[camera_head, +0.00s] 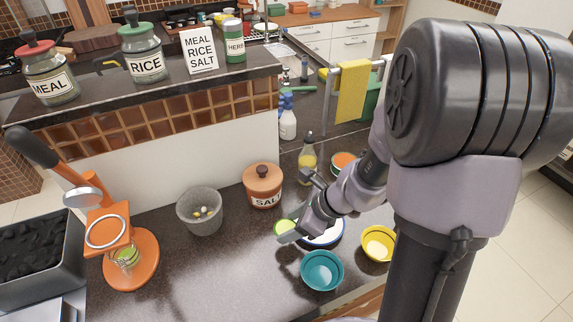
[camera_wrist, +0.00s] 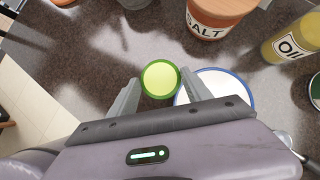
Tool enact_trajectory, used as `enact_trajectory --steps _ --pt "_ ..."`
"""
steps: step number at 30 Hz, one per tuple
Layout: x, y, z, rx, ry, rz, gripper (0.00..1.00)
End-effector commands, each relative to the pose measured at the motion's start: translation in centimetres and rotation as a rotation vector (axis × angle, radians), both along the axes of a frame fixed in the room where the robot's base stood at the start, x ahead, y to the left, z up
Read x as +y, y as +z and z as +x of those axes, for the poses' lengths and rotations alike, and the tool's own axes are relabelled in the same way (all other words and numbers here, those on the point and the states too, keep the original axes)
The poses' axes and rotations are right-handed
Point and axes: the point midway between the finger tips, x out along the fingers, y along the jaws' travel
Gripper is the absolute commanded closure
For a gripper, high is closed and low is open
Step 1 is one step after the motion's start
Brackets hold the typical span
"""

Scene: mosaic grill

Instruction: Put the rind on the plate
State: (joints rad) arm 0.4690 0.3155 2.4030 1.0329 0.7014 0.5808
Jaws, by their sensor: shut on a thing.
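The rind, a round green-rimmed piece with a pale yellow-green face (camera_wrist: 160,75), is between the fingertips of my gripper (camera_wrist: 160,84). My gripper is shut on it. In the head view the rind (camera_head: 284,227) shows at the end of my gripper (camera_head: 292,216), partly hidden by a finger. The plate, white with a blue rim (camera_wrist: 236,80), lies just right of the rind in the wrist view, partly covered by the right finger. In the head view the plate (camera_head: 328,237) is mostly hidden behind my gripper and the teal bowl.
A teal bowl (camera_head: 322,270) and a yellow bowl (camera_head: 378,243) stand near the counter's front edge. A salt jar (camera_head: 263,187), an oil bottle (camera_head: 307,160) and a grey mortar (camera_head: 200,212) stand behind. An orange juicer (camera_head: 130,262) is at left. The counter between is clear.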

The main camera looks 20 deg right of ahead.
Motion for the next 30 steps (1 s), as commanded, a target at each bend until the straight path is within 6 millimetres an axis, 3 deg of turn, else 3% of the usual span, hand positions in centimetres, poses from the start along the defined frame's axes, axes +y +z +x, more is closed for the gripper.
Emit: enact_trajectory --steps 3,9,11,16,21,22,24,30 --pt "-3.4 -0.7 2.3 -0.001 -0.002 -0.001 0.88" --pt "-6.8 -1.1 4.6 0.0 -0.001 0.0 0.88" --pt "-7.1 -1.5 4.8 0.001 0.0 -0.001 0.88" --pt "-7.0 -4.7 4.8 0.002 0.0 0.001 0.88" --pt "-7.0 -4.6 4.9 -0.001 0.0 -0.001 0.88" --pt "-7.0 -4.6 4.8 0.0 0.001 0.0 0.41" --pt "-7.0 -4.5 4.8 0.0 0.001 0.0 0.33" --pt "-7.0 -4.5 4.8 0.0 0.001 0.0 0.33"
